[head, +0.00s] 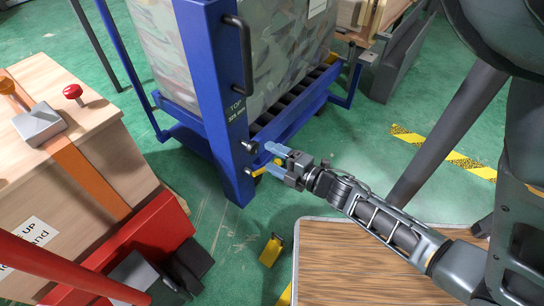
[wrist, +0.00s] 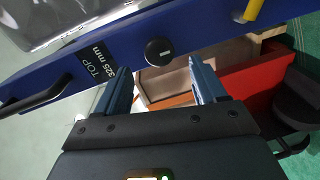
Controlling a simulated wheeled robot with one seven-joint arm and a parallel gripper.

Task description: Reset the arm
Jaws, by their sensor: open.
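My arm reaches left across the head view from the right edge. My gripper (head: 270,158) is at its end, close to the blue upright post of a blue frame (head: 215,110). In the wrist view my gripper (wrist: 163,82) has its two blue fingers apart with nothing between them. A round black knob (wrist: 159,51) on the blue post shows just beyond and between the fingertips. The black knob also shows in the head view (head: 250,146), just left of the fingers. I cannot tell whether a finger touches it.
The blue frame holds a large wrapped load (head: 270,60). A yellow handle (head: 268,168) is close to my gripper. At left stands a wooden crate (head: 70,140) with an orange strap and a red base. A wood-topped surface (head: 350,265) is below my arm. Green floor is open around the yellow-black tape (head: 445,153).

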